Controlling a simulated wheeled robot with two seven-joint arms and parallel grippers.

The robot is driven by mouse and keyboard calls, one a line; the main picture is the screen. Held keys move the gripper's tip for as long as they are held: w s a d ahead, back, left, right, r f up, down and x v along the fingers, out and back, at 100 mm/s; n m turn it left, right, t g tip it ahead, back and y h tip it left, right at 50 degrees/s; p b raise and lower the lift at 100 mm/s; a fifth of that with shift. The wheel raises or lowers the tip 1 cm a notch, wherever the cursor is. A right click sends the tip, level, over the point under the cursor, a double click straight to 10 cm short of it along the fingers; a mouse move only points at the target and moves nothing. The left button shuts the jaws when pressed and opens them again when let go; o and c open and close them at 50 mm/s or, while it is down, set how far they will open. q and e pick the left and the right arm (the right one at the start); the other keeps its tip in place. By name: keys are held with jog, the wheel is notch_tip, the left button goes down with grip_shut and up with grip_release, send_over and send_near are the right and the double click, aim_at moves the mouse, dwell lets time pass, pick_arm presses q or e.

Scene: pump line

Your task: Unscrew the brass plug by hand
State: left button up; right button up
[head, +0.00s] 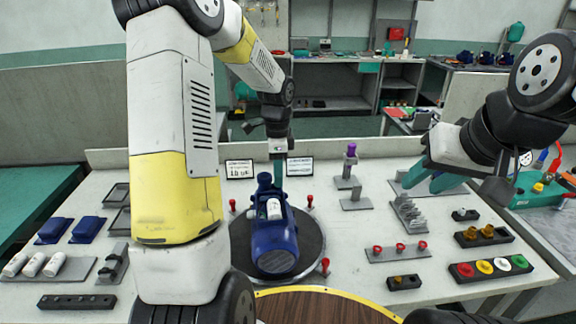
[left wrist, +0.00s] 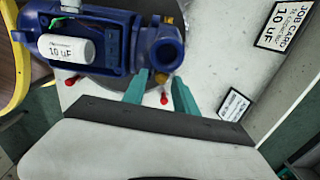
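The blue pump (head: 274,237) lies on a dark round plate, with a white cylinder marked 10 uF (left wrist: 68,48) on its side. A small brass piece, apparently the brass plug (left wrist: 161,77), shows at the pump's flanged end in the left wrist view. My left gripper (left wrist: 162,85) is open, its teal fingers apart, with the brass piece between their tips nearer the left finger. I cannot tell whether they touch it. In the head view my left gripper (head: 278,172) is at the pump's far end. My right gripper (head: 432,180) is open and empty above the bench's right side.
Red-knobbed pins (head: 326,266) stand around the plate. Two job cards (head: 299,167) stand behind the pump. Brass fittings (head: 487,231) and a tray of coloured rings (head: 485,267) lie at right. Blue parts (head: 88,229) and white cylinders (head: 33,264) lie at left.

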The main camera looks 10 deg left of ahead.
pick_arm(q)
grip_shut()
jog(key=shift+n, duration=1.4)
jog(key=shift+s+n, duration=0.1)
jog(key=shift+n, duration=1.4)
jog(key=shift+n, duration=1.4)
jog(key=shift+f, duration=0.1)
